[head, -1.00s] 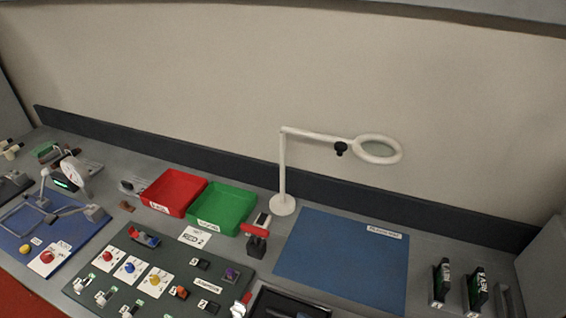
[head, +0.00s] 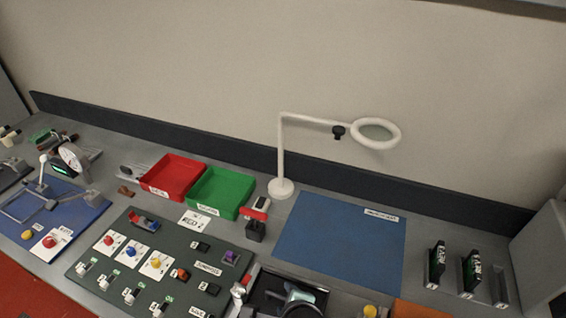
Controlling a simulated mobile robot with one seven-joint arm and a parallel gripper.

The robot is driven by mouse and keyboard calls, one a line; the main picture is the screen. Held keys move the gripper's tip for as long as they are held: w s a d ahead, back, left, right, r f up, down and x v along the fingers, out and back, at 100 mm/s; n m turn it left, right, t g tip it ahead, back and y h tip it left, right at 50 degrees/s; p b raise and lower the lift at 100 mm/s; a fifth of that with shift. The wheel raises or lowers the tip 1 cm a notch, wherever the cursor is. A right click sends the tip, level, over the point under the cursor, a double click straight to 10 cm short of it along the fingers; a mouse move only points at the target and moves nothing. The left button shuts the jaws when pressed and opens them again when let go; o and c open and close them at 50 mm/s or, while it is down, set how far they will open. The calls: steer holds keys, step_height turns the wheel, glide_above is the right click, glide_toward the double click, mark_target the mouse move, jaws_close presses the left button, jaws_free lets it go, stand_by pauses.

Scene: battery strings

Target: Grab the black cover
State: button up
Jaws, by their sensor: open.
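A dark green board (head: 130,262) at the lower left holds several small parts beside white labels. Two small black pieces are on its right part: one near the top (head: 201,246) and one lower down (head: 210,288). Either could be the black cover; they are too small for me to tell which. An orange piece (head: 180,273) and a purple piece (head: 230,257) are near them. My gripper is not in view.
Red (head: 173,176) and green (head: 219,193) bins stand behind the board. A white magnifier lamp (head: 281,187) rises behind a clear blue mat (head: 340,243). A black tray (head: 262,293) with a tool is at the front. Black boxes (head: 437,265) stand at the right.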

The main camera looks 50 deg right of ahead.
steer(key=shift+w+f, duration=0.1)
steer(key=shift+f, duration=0.1)
jaws_close()
stand_by(1.3)
